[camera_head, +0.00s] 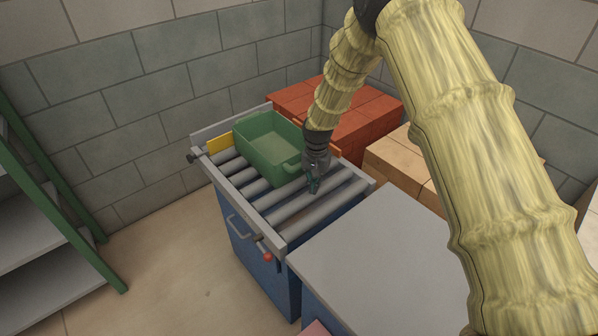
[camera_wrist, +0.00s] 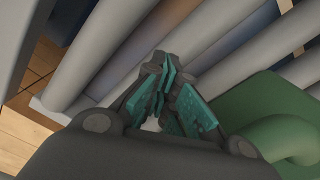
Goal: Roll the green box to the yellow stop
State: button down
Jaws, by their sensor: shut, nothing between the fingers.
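The green box (camera_head: 268,146) is an open-topped bin with a handle on its near end. It sits on the grey rollers (camera_head: 297,201) of a blue roller stand, toward the far left end. The yellow stop (camera_head: 220,143) is a flat piece at that end, partly hidden by the box; I cannot tell whether they touch. My gripper (camera_head: 315,188) points down over the rollers just beside the box's handle end, shut and empty. In the wrist view, my gripper (camera_wrist: 172,108) shows teal finger pads, with the green box (camera_wrist: 268,112) and its handle at the right.
Grey side rails (camera_head: 240,197) edge the rollers. A red-knobbed lever (camera_head: 267,257) is on the stand's front. Orange-red bricks (camera_head: 362,125) and tan blocks (camera_head: 398,158) stand behind. A grey-topped cabinet (camera_head: 375,255) adjoins at the right. A green-framed shelf (camera_head: 50,215) stands left.

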jog(key=shift+w+a, duration=0.2)
jog(key=shift+w, duration=0.05)
jog(key=shift+s+d, duration=0.1)
jog(key=shift+s, duration=0.05)
jog(key=shift+s+d, duration=0.4)
jog(key=shift+s, duration=0.05)
notch_tip(320, 180, up, 8)
jog(key=p, duration=0.5)
dwell(0.5)
jog(key=shift+d, duration=0.1)
